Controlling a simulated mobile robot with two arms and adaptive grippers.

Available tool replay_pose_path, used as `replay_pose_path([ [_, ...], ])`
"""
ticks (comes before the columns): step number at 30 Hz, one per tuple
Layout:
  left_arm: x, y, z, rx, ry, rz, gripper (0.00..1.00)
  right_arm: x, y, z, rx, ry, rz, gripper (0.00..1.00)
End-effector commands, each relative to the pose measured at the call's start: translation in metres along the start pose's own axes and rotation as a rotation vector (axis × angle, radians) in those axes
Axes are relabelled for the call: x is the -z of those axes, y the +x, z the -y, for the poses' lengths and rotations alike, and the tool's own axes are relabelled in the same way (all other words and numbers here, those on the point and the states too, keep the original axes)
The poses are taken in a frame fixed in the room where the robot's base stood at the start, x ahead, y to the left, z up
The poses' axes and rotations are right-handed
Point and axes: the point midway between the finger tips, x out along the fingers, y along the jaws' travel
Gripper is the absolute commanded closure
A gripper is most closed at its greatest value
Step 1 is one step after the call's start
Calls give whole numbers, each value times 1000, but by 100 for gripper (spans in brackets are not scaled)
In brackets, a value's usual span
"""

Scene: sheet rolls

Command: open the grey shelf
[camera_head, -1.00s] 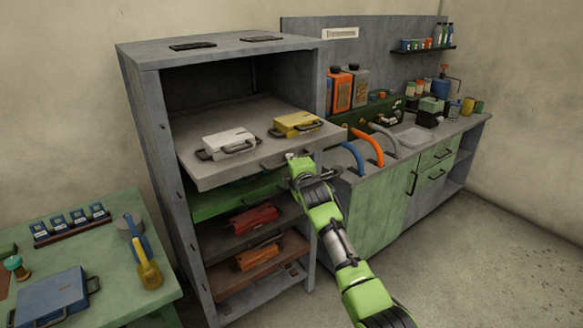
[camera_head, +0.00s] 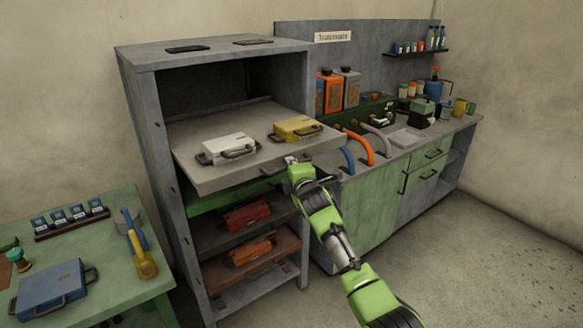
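The grey shelf (camera_head: 190,184) is a sliding tray in the grey cabinet (camera_head: 150,120), and it stands out well beyond the cabinet front. A white case (camera_head: 228,148) and a yellow case (camera_head: 297,128) lie on it. Its handle sits on the front edge, partly hidden by my arm. My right gripper (camera_head: 295,165) is at the front edge by the handle. Its fingers are small and partly hidden, so I cannot tell whether they are shut on the handle. My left gripper is not in view.
Below are a green shelf (camera_head: 205,203), a red case (camera_head: 246,217) and an orange case (camera_head: 249,251) inside the cabinet. A green table (camera_head: 115,262) with a blue case (camera_head: 50,290) stands at left. A workbench (camera_head: 360,215) stands at right. Floor is clear at lower right.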

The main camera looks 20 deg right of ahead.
Motion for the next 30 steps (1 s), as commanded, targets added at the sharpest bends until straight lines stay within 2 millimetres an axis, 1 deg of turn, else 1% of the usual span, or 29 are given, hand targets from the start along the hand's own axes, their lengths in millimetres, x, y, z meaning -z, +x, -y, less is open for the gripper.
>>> replay_pose_path([
  [9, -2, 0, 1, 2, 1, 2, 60, 0, 0, 0, 0, 0, 0, 84],
  [14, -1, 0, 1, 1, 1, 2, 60, -1, -6, 1, 0, -1, 1, 84],
  [17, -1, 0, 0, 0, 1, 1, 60, -1, -16, 0, -1, -1, 1, 84],
  [20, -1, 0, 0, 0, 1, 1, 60, 0, -31, 1, 0, 0, 0, 84],
  [30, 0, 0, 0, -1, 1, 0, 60, 0, -87, 1, -1, -1, -1, 84],
])
